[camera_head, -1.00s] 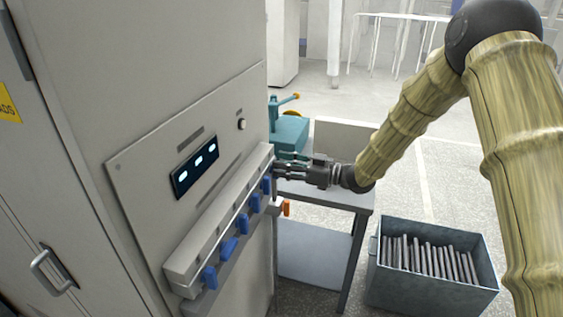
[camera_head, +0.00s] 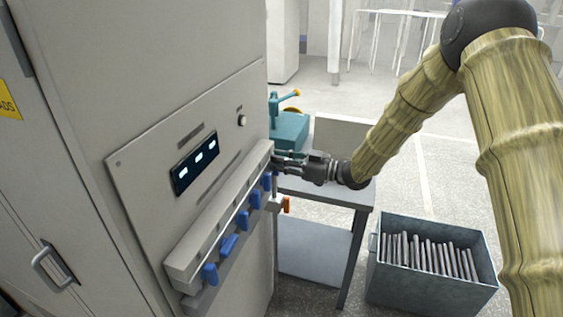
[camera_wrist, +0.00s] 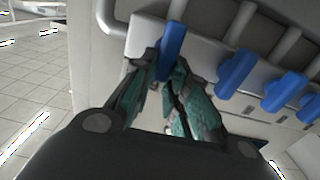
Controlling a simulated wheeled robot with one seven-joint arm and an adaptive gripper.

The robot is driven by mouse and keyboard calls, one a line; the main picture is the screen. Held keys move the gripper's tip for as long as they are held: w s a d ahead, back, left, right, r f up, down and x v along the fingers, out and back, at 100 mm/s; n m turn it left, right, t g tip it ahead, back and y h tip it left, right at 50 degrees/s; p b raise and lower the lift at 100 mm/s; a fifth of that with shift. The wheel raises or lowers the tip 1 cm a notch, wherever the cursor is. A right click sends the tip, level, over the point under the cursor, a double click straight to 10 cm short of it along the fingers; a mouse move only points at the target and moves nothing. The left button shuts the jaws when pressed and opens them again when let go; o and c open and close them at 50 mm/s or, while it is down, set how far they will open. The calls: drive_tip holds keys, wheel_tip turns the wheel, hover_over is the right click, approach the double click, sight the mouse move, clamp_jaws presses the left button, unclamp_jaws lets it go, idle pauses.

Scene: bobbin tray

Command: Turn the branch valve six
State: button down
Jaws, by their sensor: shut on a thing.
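A pale manifold (camera_head: 183,264) with a row of blue valve handles runs along the cabinet front in the head view. My gripper (camera_head: 277,158) is at the far end of this row, and the handle there is hidden from the head camera. In the wrist view, my gripper's teal fingers (camera_wrist: 166,80) are shut on the end blue valve handle (camera_wrist: 171,45). The handle's outer end sticks up beyond the fingertips. The neighbouring blue handle (camera_wrist: 235,70) is to its right, apart from the fingers, with more handles beyond it.
A panel with a lit display (camera_head: 195,163) is above the manifold. A grey table (camera_head: 355,197) with a teal machine (camera_head: 290,132) stands beyond the cabinet. An orange handle (camera_head: 286,205) shows below my gripper. A metal bin (camera_head: 430,285) of rods is on the floor at right.

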sight(279, 173)
drive_tip(key=shift+f, duration=0.1)
drive_tip(key=n+b, duration=0.1)
drive_tip(key=b, duration=0.1)
drive_tip(key=n+b, duration=0.2)
drive_tip(key=s+n+b, duration=0.1)
drive_tip(key=b, duration=0.1)
drive_tip(key=shift+a+f+n, duration=0.2)
drive_tip(key=shift+f+n, duration=0.15)
drive_tip(key=shift+n, duration=0.05)
drive_tip(key=n+b, duration=0.1)
drive_tip(key=b, duration=0.1)
drive_tip(key=n+b, duration=0.3)
drive_tip(key=b, duration=0.1)
drive_tip(key=shift+s+a+f+n, duration=0.1)
drive_tip(key=shift+s+f+n, duration=0.2)
drive_tip(key=shift+s+f, duration=0.1)
drive_tip(key=n+b, duration=0.3)
drive_tip(key=b, duration=0.2)
drive_tip(key=f+n+b, duration=0.1)
drive_tip(key=n+b, duration=0.1)
drive_tip(key=b, duration=0.1)
drive_tip(key=shift+s+a+n, duration=0.1)
drive_tip(key=shift+s+n, duration=0.2)
drive_tip(key=n+b, duration=0.2)
drive_tip(key=b, duration=0.1)
drive_tip(key=shift+f, duration=0.1)
drive_tip(key=shift+n+b, duration=0.5)
drive_tip(key=c, duration=1.4)
unclamp_jaws()
